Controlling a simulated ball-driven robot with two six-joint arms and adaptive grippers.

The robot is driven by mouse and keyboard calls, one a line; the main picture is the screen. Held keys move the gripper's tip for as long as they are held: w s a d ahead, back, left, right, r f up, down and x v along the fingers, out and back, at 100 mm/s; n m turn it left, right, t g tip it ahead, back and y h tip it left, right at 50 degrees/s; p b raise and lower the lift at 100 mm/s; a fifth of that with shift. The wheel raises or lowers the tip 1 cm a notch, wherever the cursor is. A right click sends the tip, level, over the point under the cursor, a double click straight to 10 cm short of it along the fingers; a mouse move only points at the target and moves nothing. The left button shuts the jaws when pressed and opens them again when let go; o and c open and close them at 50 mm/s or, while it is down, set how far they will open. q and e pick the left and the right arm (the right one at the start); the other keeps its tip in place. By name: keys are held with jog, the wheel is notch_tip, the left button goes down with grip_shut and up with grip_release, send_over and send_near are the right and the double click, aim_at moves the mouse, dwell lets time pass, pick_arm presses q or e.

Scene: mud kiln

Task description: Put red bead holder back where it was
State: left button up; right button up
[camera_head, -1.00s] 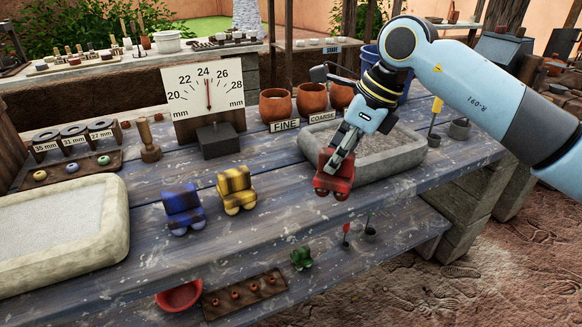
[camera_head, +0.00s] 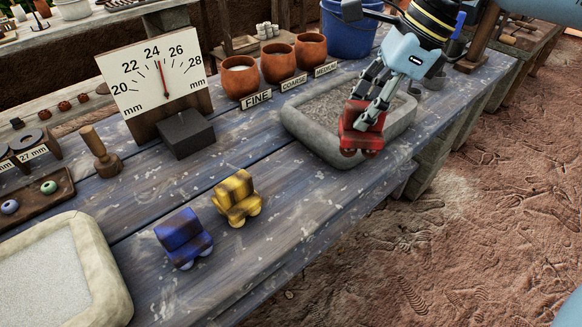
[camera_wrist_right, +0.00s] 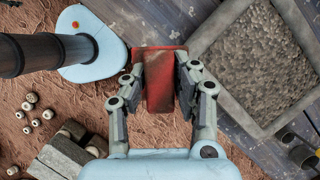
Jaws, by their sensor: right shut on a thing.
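The red bead holder (camera_head: 361,128) is a small chunky red block with rounded feet. My right gripper (camera_head: 370,108) is shut on it and holds it over the front edge of the stone tray of grit. In the right wrist view the red bead holder (camera_wrist_right: 160,80) sits between both fingers of my right gripper (camera_wrist_right: 158,85). The blue bead holder (camera_head: 183,238) and the yellow bead holder (camera_head: 237,198) stand side by side on the blue-grey table (camera_head: 285,205), to the left of the red one. My left gripper is not in view.
The stone grit tray (camera_head: 318,140) lies behind and beside the held holder. A dial gauge (camera_head: 158,78), a wooden stamp (camera_head: 100,150) and clay pots (camera_head: 275,62) stand farther back. A pale sand tray (camera_head: 95,265) is at lower left. Table between yellow holder and grit tray is clear.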

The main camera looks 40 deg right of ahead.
jog(key=w+a+f, duration=0.2)
jog(key=a+f, duration=0.1)
jog(key=w+a+f, duration=0.2)
jog(key=w+f, duration=0.1)
jog(key=f, duration=0.1)
jog(key=w+a+f, duration=0.2)
jog(key=a+f, duration=0.1)
jog(key=shift+w+a+f, duration=0.25)
jog(key=shift+a+f, duration=0.1)
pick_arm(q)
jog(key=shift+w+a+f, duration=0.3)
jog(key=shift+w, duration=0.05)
pick_arm(e)
jog(key=shift+f+b, duration=0.25)
jog(key=shift+b, duration=0.15)
jog(key=o, duration=1)
jog(key=shift+r, duration=0.1)
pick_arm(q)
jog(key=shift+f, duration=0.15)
